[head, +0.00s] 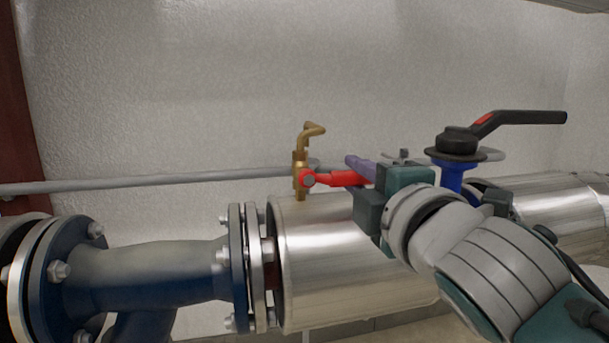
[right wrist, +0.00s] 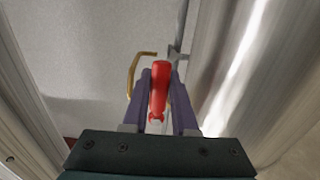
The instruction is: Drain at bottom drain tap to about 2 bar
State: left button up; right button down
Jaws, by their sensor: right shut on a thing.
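The brass drain tap (head: 300,172) stands on top of the silver-clad pipe, with its bent spout at the top. Its red lever (head: 336,179) points to the right, roughly level. My right gripper (head: 357,172) comes from the right and is shut on the red lever near its free end. In the right wrist view the red lever (right wrist: 159,88) lies between the two purple fingers (right wrist: 160,98), and the brass spout (right wrist: 134,74) shows beyond them. No pressure gauge is in view. My left gripper is not in view.
The silver-clad pipe (head: 345,285) runs below the tap and joins a dark blue flanged pipe (head: 165,272) at left. A large valve with a black handle (head: 530,118) stands right of my gripper. A thin grey pipe (head: 150,182) runs along the wall behind.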

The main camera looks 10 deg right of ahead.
aim_at(332, 171)
jog(key=shift+r, duration=0.15)
dwell(0.5)
jog(key=shift+r+n+p, duration=0.45)
jog(key=shift+n+p, duration=0.35)
jog(key=shift+p, duration=0.25)
jog(key=n+p, duration=0.1)
jog(key=r+n+p, duration=0.1)
jog(key=shift+a+r+p, duration=0.2)
jog(key=shift+r+p, duration=0.05)
jog(key=shift+p, duration=0.05)
jog(key=shift+a+r+n+p, duration=0.1)
jog(key=shift+r+n+p, duration=0.2)
jog(key=shift+n, duration=0.25)
jog(key=shift+a+r+n+p, duration=0.1)
jog(key=shift+r+n+p, duration=0.05)
jog(key=shift+n+p, duration=0.35)
jog(key=n+p, duration=0.1)
jog(key=a+r+n+p, duration=0.1)
jog(key=n, duration=0.1)
jog(key=n+p, duration=0.1)
jog(key=shift+a+r+n, duration=0.3)
jog(key=shift+r+n, duration=0.05)
jog(key=shift+a+r+n+p, duration=0.25)
jog(key=shift+a+n+p, duration=0.3)
jog(key=shift+n, duration=0.55)
jog(key=shift+s+a+r+n+p, duration=0.1)
jog(key=shift+a+n+p, duration=0.3)
jog(key=shift+n, duration=0.4)
